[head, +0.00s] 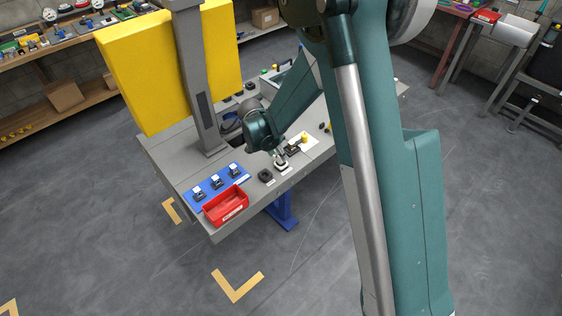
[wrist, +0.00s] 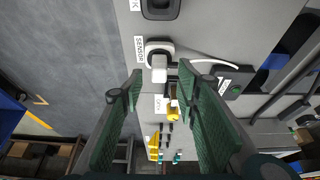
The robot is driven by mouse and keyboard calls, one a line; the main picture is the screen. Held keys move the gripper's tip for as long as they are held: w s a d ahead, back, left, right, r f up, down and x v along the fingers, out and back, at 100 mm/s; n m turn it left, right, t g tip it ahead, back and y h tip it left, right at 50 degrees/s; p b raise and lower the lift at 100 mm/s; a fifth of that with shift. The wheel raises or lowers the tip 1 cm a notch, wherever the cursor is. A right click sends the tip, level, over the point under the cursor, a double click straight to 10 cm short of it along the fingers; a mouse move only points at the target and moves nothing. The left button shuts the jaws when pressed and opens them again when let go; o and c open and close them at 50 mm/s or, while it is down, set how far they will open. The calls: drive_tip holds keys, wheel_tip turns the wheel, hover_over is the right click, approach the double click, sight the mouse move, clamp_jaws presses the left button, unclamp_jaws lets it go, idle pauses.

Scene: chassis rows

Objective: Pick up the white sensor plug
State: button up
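The white sensor plug (wrist: 159,70) shows in the wrist view at a dark round holder with a white rim, beside a label reading SENSOR (wrist: 140,49). A white cable runs right from there toward a dark box (wrist: 234,82). My gripper (wrist: 160,82) is open, with its two green-padded fingers apart on either side of the plug in the picture. No contact shows. In the head view, my gripper (head: 277,155) is above the bench (head: 252,190), close to a small white and dark item (head: 282,165); the plug is too small there to make out.
A red bin (head: 226,206) and a blue mat (head: 190,195) with several dark parts are at the bench's front left. A black block (head: 265,176) is left of my gripper. A yellow cylinder (head: 304,137) stands on a white sheet to the right. A grey post (head: 204,120) rises behind.

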sight(281, 161)
drive_tip(key=shift+b+x, duration=0.35)
drive_tip(key=shift+x, duration=1.35)
drive_tip(key=shift+c, duration=0.3)
drive_tip(key=c, duration=0.9)
